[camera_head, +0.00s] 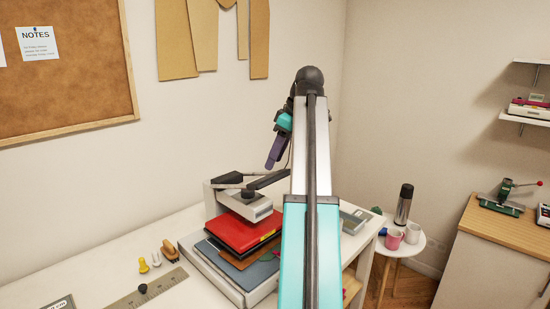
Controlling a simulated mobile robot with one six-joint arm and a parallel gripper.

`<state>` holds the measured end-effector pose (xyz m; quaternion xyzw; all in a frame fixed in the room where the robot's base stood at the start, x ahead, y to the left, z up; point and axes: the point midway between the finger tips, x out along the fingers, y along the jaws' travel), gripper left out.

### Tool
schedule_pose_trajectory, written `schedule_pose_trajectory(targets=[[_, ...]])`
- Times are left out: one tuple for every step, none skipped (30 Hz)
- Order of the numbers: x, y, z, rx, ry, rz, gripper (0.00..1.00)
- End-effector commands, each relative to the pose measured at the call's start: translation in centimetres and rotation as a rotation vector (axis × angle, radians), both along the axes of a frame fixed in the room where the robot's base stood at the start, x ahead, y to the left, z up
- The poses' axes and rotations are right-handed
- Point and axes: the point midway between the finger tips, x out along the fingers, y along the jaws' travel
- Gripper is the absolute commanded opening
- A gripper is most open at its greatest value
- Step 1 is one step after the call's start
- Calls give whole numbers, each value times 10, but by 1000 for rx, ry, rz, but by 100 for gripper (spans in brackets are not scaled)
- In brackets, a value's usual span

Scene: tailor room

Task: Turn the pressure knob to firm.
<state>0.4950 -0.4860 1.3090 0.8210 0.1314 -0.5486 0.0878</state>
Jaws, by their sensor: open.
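My arm hides the right side of the press.
A grey box (355,221) is on the right. A round side table (408,246) holds a flask (404,204) and cups.

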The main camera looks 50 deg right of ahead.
Motion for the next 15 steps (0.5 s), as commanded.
schedule_pose_trajectory(targets=[[-1, -1, 0, 0, 0, -2, 43], [-2, -2, 0, 0, 0, -4, 43], [-4, -4, 0, 0, 0, -9, 43], [-6, -6, 0, 0, 0, -12, 43], [-8, -8, 0, 0, 0, -17, 43], [-12, -12, 0, 0, 0, -26, 43], [-16, -15, 0, 0, 0, -34, 43], [-20, -20, 0, 0, 0, -42, 43], [-27, -26, 0, 0, 0, -56, 43], [-32, -31, 0, 0, 0, -67, 43], [-39, -36, 0, 0, 0, -80, 43], [-48, -44, 0, 0, 0, -99, 43], [-56, -51, 0, 0, 0, -113, 43], [-64, -57, 0, 0, 0, -129, 43], [-75, -66, 0, 0, 0, -151, 43]])
